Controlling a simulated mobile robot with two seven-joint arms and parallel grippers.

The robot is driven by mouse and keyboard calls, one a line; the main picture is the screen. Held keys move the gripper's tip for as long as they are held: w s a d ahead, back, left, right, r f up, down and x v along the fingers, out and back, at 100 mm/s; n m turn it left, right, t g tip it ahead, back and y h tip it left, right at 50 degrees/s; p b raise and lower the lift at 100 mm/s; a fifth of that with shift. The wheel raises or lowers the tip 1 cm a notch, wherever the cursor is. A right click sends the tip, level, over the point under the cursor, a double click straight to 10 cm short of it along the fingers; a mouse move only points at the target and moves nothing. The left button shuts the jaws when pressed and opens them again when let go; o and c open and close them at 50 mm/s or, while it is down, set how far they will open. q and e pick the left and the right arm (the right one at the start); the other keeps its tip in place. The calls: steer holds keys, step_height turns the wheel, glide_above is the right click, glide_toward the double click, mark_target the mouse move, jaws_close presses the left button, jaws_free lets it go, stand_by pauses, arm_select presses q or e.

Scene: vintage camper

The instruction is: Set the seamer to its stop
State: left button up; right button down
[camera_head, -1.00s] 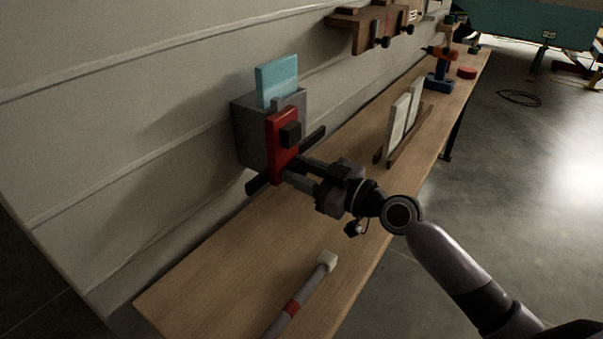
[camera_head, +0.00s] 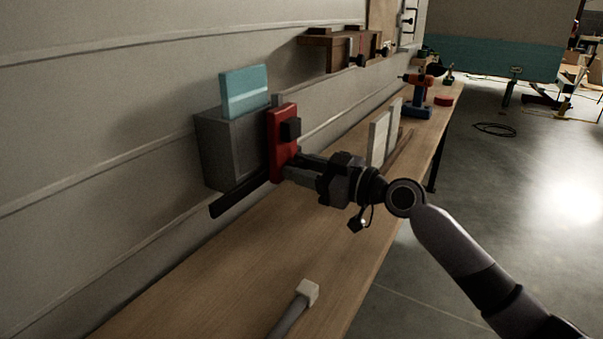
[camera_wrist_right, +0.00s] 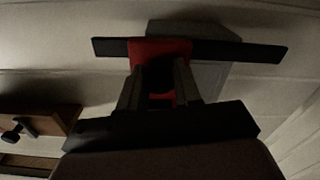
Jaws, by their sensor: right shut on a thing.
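The seamer (camera_head: 282,157) is a red upright block with a black knob on its face, on a dark rail (camera_head: 238,195) along the front of a grey box (camera_head: 228,150). A teal panel (camera_head: 245,92) stands on the box. My right gripper (camera_head: 296,168) is shut on the seamer from the front. In the right wrist view the seamer (camera_wrist_right: 160,47) shows behind the two fingers, left of the rail's middle. More rail (camera_wrist_right: 250,51) lies bare to the right than to the left there. The fingers hide the lower seamer. My left gripper is not in view.
The wooden bench (camera_head: 235,270) runs along the wall. A grey rod with a white head (camera_head: 308,291) lies at its near edge. White boards (camera_head: 380,140), a drill (camera_head: 418,95) and a wooden wall shelf (camera_head: 330,48) are farther along. The bench middle is clear.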

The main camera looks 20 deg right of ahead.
steer(key=shift+w+d+r, duration=0.15)
steer(key=shift+d, duration=0.2)
steer(key=c, duration=0.8)
jaws_free()
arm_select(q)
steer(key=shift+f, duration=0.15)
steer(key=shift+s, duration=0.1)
arm_select(e)
steer(key=shift+s+d, duration=0.1)
steer(key=shift+s, duration=0.1)
steer(key=v, duration=0.2)
steer(key=b+v, duration=0.1)
steer(key=v, duration=0.2)
steer(key=shift+s+d+f, duration=0.2)
steer(key=shift+s, duration=0.05)
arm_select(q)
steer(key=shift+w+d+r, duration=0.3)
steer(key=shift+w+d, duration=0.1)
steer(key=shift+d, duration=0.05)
arm_select(e)
steer(key=shift+s+d+r, duration=0.15)
steer(key=shift+s+d, duration=0.15)
steer(key=shift+s, duration=0.1)
